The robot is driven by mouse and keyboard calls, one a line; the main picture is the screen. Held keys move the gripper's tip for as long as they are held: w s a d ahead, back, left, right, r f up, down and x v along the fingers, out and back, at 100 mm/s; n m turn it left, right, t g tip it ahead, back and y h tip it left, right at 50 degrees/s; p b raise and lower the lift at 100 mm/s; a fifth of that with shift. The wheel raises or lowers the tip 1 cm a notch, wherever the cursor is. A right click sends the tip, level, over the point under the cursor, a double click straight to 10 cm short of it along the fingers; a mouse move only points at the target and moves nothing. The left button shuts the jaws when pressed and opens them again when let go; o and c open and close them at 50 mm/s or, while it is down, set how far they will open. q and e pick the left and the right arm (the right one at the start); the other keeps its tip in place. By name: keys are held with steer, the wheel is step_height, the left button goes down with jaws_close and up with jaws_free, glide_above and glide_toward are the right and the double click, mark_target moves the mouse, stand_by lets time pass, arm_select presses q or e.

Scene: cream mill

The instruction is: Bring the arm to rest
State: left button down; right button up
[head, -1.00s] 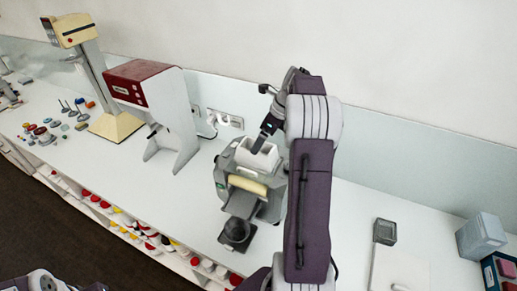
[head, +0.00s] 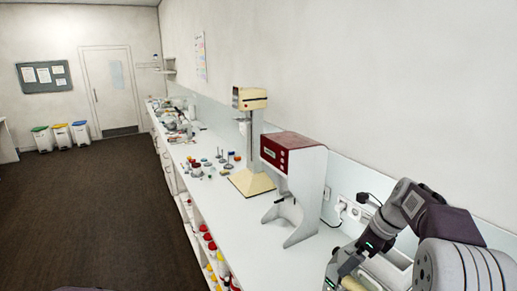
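My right arm comes in from the lower right corner in the head view. My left gripper is not in view.
A red and white machine (head: 302,180) and a cream stand device (head: 251,140) stand on the long white counter (head: 232,215). Several small items lie farther along. Open dark floor (head: 100,205) lies to the left, with bins (head: 62,136) and a door (head: 109,90) beyond.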

steer(key=s+a+f+n+g+b, duration=0.2)
steer(key=s+a+f+n+b, duration=0.4)
steer(key=a+f, duration=0.45)
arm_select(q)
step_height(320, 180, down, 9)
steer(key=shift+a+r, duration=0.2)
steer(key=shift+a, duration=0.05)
arm_select(e)
steer(key=s+f+n+h, duration=0.2)
steer(key=s+f+n, duration=1)
steer(key=n, duration=0.8)
steer(key=shift+s+a+n+h, duration=0.35)
steer(key=shift+s+n+h, duration=0.05)
steer(key=shift+s, duration=0.05)
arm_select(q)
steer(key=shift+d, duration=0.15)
arm_select(e)
steer(key=shift+s+d, duration=0.1)
